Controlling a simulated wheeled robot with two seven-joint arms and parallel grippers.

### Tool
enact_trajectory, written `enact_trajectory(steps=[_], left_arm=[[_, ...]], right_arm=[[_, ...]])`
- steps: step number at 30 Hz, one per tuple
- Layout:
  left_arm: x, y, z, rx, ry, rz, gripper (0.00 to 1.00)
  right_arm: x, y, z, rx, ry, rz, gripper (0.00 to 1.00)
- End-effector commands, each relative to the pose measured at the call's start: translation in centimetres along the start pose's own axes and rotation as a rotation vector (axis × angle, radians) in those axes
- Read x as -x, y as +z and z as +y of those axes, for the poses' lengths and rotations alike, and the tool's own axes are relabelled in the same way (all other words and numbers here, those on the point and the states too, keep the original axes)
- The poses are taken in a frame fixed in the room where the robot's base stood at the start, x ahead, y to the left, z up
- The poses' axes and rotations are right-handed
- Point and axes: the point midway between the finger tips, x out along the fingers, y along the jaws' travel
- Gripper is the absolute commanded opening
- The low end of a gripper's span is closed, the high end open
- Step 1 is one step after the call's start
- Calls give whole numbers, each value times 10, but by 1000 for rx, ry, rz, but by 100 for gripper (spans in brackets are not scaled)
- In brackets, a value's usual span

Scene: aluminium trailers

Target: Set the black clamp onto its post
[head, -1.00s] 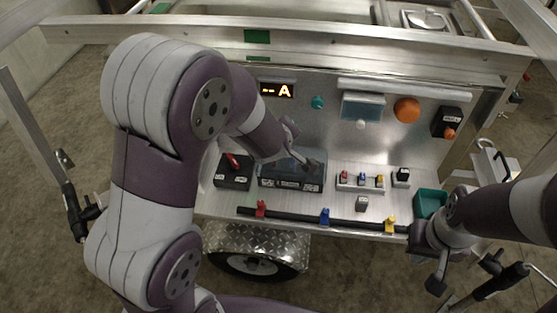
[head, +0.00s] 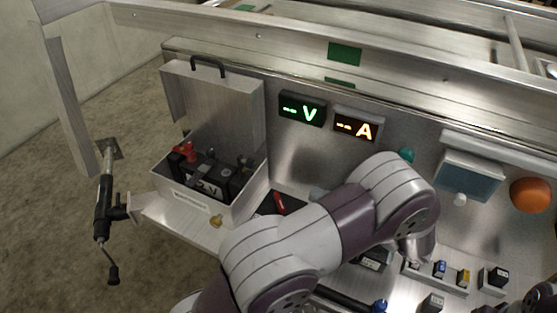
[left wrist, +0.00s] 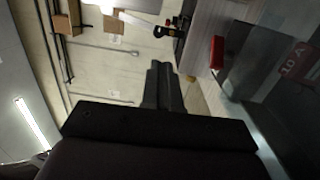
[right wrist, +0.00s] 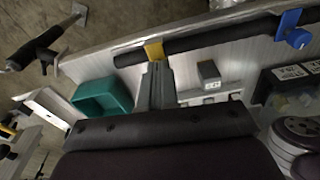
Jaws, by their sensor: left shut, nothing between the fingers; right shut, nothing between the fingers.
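The battery (head: 205,180), marked 12 V, sits in an open grey box (head: 190,195) at the left of the head view. A red clamp or cap (head: 188,152) is at its left end. A small post-like piece (head: 243,163) shows near its right end. I cannot pick out the black clamp with certainty. My left gripper (left wrist: 160,72) is shut and empty in the left wrist view. In the head view my own arm largely hides it. My right gripper (right wrist: 157,72) is shut and empty, close to a yellow clip (right wrist: 154,50).
The box lid (head: 215,105) stands open behind the battery. A red lever (head: 279,203) lies right of the box and shows in the left wrist view (left wrist: 217,52). The right wrist view has a black bar (right wrist: 205,38), a blue knob (right wrist: 292,30) and a teal bin (right wrist: 102,97).

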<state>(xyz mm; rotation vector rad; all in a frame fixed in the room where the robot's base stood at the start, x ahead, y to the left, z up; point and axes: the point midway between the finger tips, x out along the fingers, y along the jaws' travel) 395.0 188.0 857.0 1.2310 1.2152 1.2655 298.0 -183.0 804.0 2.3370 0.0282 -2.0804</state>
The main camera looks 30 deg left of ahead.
Motion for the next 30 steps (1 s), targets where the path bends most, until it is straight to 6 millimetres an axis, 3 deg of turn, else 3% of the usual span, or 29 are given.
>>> enact_trajectory(steps=[11,30], left_arm=[[-7,0,0,-1,-1,1,0],[-128,0,0,-1,-2,2,0]], right_arm=[[0,0,0,0,0,-1,0],[4,0,0,0,0,0,0]])
